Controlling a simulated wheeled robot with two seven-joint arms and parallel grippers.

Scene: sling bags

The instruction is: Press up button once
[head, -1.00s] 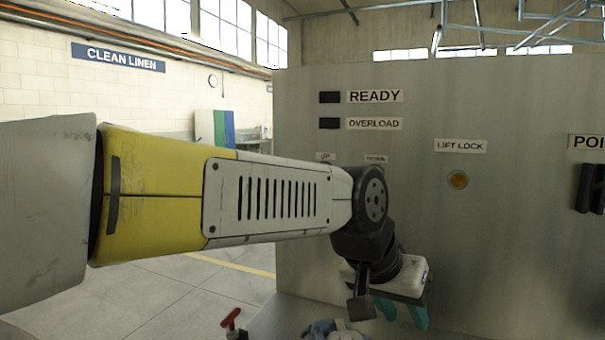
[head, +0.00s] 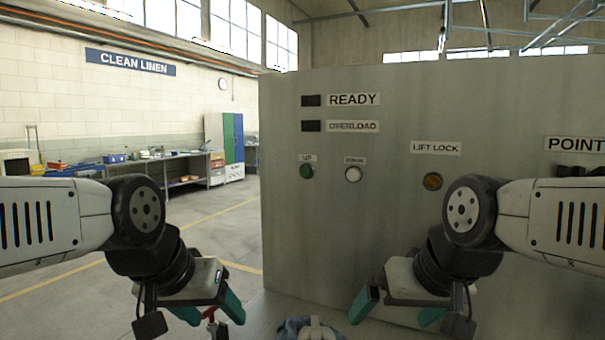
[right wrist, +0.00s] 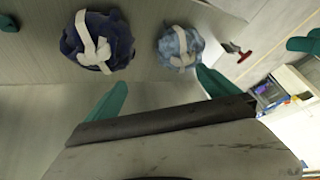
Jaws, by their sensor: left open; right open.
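The up button (head: 307,171) is a green round button under a small "UP" label on the grey panel (head: 300,235) in the head view. A white round button (head: 353,174) under the neighbouring label is to its right. My left gripper (head: 210,312) is open, below and left of the up button, apart from the panel. My right gripper (head: 396,312) is open, low and right of the buttons. In the right wrist view its fingers (right wrist: 160,90) are apart with nothing between them.
Dark indicators marked READY (head: 311,100) and OVERLOAD (head: 311,126) sit above the buttons. An amber lift lock button (head: 432,181) is to the right. Below are a dark blue bag (right wrist: 85,48), a light blue bag (right wrist: 172,42) and a red handle (right wrist: 238,54).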

